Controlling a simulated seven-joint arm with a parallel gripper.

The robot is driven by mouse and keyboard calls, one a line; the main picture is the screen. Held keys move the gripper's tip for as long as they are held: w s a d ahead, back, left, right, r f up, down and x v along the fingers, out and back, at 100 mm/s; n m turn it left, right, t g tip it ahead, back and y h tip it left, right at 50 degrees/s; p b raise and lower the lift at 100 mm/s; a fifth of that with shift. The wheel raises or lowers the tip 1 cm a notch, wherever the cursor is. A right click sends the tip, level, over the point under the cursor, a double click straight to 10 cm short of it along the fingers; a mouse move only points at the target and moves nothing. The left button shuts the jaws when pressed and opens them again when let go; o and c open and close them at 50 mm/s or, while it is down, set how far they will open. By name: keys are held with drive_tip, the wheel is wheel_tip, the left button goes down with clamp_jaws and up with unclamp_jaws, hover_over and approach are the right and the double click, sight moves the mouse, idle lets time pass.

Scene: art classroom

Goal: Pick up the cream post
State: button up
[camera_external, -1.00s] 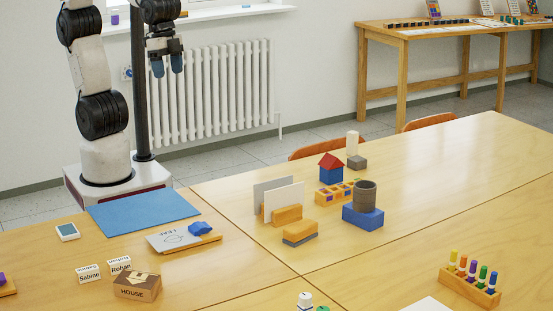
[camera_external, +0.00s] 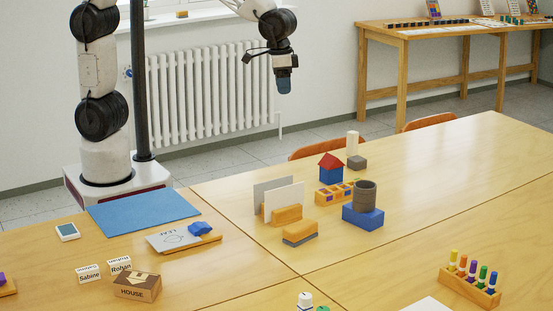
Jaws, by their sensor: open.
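The cream post (camera_external: 352,143) stands upright near the far edge of the table, behind a small grey block (camera_external: 357,162). I cannot tell whether the post touches the grey block. My gripper (camera_external: 285,86) hangs in the air with its blue fingers pointing down, up and to the left of the post, and holds nothing that I can see. The fingers overlap in this view, so the gap between them is hidden.
A blue house with a red roof (camera_external: 331,168) stands left of the post. In front are a wooden tray (camera_external: 334,194), a dark cup (camera_external: 365,195) on a blue block (camera_external: 362,217), and upright panels (camera_external: 284,202). An orange chair back (camera_external: 318,148) is behind. The table's right side is mostly clear.

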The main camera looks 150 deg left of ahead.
drive_tip(key=s+a+f+n, duration=0.15)
drive_tip(key=a+f, duration=0.35)
drive_tip(key=a, duration=0.5)
drive_tip(key=s+a+f+n, duration=0.1)
drive_tip(key=a+f+n, duration=0.25)
drive_tip(key=a, duration=0.65)
drive_tip(key=n, duration=0.3)
hover_over(353, 132)
drive_tip(key=shift+g+h, duration=0.3)
drive_tip(key=shift+g, duration=0.1)
wheel_tip(353, 132, down, 12)
drive_tip(key=shift+s+r, duration=0.1)
drive_tip(key=shift+f, duration=1.35)
drive_tip(key=shift+f, duration=2.65)
